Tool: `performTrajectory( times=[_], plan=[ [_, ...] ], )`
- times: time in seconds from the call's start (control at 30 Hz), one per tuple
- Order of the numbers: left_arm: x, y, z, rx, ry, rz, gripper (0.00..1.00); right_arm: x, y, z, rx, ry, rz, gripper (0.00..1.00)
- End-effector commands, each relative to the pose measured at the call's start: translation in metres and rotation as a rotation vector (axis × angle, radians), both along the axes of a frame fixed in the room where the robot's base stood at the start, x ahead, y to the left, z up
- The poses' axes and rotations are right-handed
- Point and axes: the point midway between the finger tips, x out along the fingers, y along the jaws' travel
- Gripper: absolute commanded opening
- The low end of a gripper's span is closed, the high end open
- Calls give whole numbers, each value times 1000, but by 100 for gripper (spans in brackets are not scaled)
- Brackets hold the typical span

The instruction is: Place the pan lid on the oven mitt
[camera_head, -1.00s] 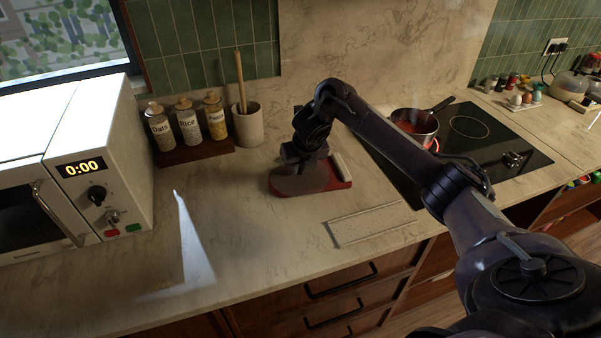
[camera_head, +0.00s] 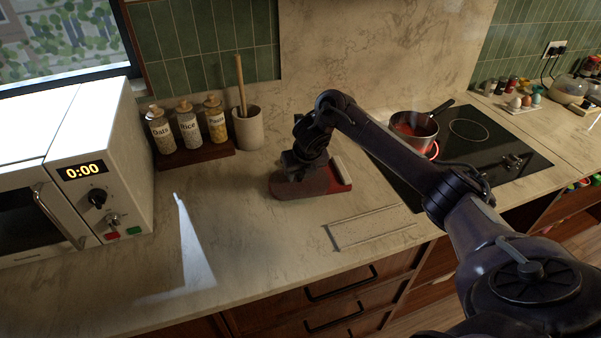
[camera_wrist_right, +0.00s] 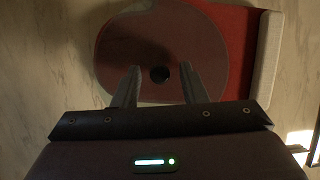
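The pan lid (camera_wrist_right: 150,48) is a translucent, round, brownish disc with a dark knob (camera_wrist_right: 159,74) in the right wrist view. It overlaps the red oven mitt (camera_wrist_right: 232,40), covering much of it and reaching past its left side. The mitt (camera_head: 335,182), with a pale cuff, lies on the counter in the head view, where my right gripper (camera_head: 300,172) is directly over it and hides much of the lid. In the wrist view my right gripper (camera_wrist_right: 160,78) has its fingers apart, one each side of the knob, with gaps showing. My left gripper is out of view.
A spoon crock (camera_head: 248,128) and a jar rack (camera_head: 195,158) stand behind the mitt. A red-filled pan (camera_head: 414,128) sits on the black hob (camera_head: 500,160) to the right. The microwave (camera_head: 75,170) is at left; the front counter is mostly clear.

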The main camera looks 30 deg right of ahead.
Motion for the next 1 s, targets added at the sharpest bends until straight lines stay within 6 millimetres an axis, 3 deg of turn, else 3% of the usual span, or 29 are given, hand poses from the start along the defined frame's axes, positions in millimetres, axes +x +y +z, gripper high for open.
performTrajectory(
  times=[0.23, 0.3, 0.6, 1.0],
  plan=[
    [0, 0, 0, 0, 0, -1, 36, -11, 2, 32, -2, -5, 3, 39],
    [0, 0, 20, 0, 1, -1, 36, -16, 2, 57, -6, -6, 1, 39],
    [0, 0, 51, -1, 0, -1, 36, -38, 8, 104, -3, -4, 0, 39],
    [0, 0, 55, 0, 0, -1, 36, -45, 11, 113, 1, 0, -1, 39]
  ],
)
